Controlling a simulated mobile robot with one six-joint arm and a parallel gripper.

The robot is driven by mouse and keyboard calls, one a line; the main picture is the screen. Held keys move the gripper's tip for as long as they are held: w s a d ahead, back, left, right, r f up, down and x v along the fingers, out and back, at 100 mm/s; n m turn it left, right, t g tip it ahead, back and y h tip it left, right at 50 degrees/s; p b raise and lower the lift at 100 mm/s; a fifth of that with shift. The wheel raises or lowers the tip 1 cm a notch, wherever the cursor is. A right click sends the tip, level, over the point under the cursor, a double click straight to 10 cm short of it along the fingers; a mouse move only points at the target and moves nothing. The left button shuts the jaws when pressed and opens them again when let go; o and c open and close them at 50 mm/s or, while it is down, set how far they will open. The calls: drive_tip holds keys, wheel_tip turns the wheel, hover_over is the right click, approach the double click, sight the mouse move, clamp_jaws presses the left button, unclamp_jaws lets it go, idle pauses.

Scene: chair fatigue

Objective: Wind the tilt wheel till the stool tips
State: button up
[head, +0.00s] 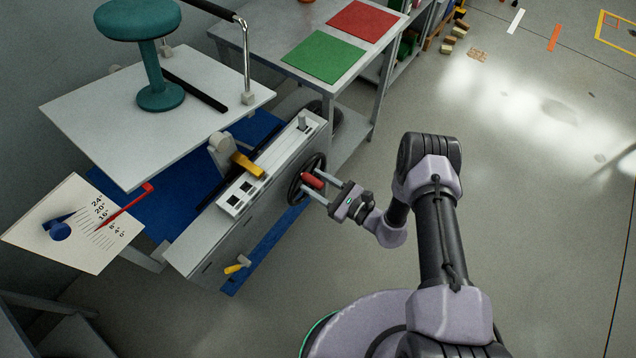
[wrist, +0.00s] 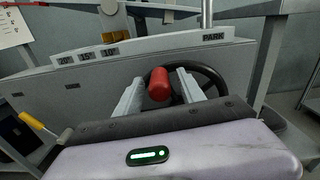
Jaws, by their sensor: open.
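The tilt wheel (head: 296,187) is a dark wheel on the side of the grey machine cabinet, with a red handle (head: 312,181). In the wrist view the wheel (wrist: 222,84) stands behind my fingers. My gripper (head: 324,189) is open, with its two fingers on either side of the red handle (wrist: 159,84). I cannot tell whether they touch it. The teal stool (head: 150,60) stands upright on a light platform (head: 100,125). A red pointer (head: 125,207) crosses a white degree scale (head: 75,225), near the middle marks.
A table (head: 290,75) with a green mat (head: 324,56) and a red mat (head: 362,20) stands behind.

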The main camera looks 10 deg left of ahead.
drive_tip(key=shift+d, duration=0.1)
drive_tip(key=p+v, duration=0.3)
drive_tip(key=v, duration=1.4)
drive_tip(key=shift+p, duration=0.3)
drive_tip(key=shift+d, duration=0.1)
